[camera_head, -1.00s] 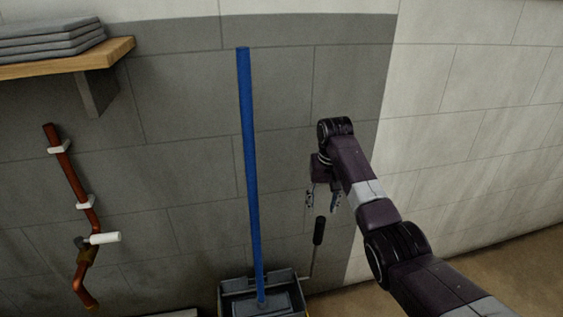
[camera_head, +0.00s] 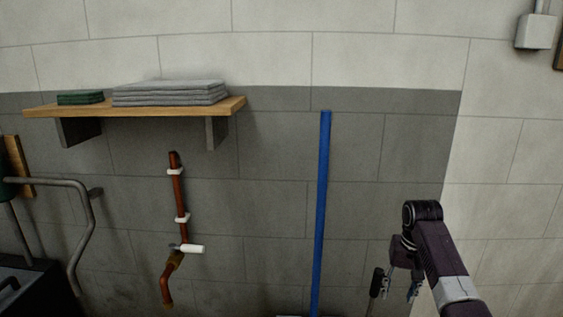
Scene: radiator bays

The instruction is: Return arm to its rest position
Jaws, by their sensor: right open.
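My right arm (camera_head: 443,262) comes in from the lower right, dark purple with a light grey band. Its gripper (camera_head: 398,290) hangs down from the wrist near the bottom edge, fingers apart and empty. The blue pole (camera_head: 322,210) stands upright to the left of the gripper, apart from it. A black-handled lever (camera_head: 376,283) shows close to the gripper's left finger; I cannot tell whether they touch. My left gripper is out of view.
A wooden shelf (camera_head: 190,106) on the wall holds folded grey cloths (camera_head: 170,93) and a green cloth (camera_head: 80,97). Below it is a copper pipe (camera_head: 178,200) with a white-handled valve (camera_head: 192,249). A bent grey metal tube (camera_head: 75,190) stands at the left.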

